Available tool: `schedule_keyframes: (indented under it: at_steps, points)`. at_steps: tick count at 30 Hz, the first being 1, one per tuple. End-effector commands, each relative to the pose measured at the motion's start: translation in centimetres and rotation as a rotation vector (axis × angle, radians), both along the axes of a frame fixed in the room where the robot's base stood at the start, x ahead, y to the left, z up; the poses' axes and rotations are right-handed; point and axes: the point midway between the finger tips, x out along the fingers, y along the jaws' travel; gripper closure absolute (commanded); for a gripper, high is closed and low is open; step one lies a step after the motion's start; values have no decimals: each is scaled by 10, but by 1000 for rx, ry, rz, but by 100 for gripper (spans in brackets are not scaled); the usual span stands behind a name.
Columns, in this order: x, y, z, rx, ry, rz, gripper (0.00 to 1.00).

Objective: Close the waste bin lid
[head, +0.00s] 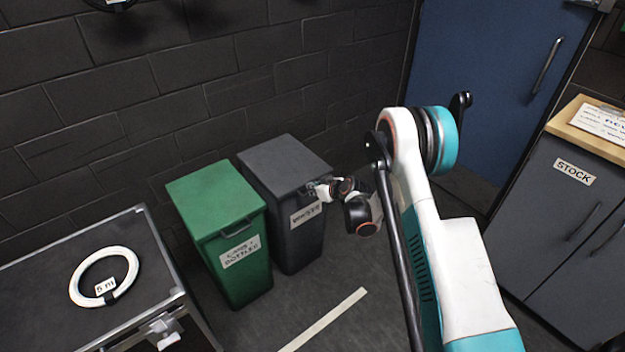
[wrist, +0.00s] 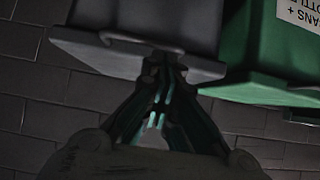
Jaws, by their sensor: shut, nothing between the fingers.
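The waste bin (head: 300,245) is dark grey with a white label on its front. It stands against the back wall. Its grey lid (head: 282,157) lies flat over the top, with no open gap that I can see. My gripper (head: 314,189) is at the lid's front edge, by the handle. In the wrist view, which is upside down, the lid (wrist: 85,52) and its handle (wrist: 140,42) show just beyond the fingertips. My gripper (wrist: 164,66) is shut and empty there. I cannot tell whether the fingertips touch the lid or handle.
A green bin (head: 225,272) labelled for cans and bottles stands close on the left. A dark case (head: 45,290) with a white ring (head: 78,286) is at lower left. A stock cabinet (head: 545,215) is at right. Floor in front is clear, with a pale stripe (head: 325,318).

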Motion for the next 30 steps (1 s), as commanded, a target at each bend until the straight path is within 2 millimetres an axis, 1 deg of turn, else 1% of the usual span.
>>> schedule_keyframes:
  at_steps: [1,3,6,10,15,30]
  points:
    - [1,-1,-9,0,0,0,100]
    - [2,-1,-19,0,0,0,100]
    - [3,-1,-30,0,0,0,100]
    - [4,-1,-39,0,0,0,100]
    - [5,-1,-44,0,0,0,100]
    - [4,-1,-47,-1,1,0,100]
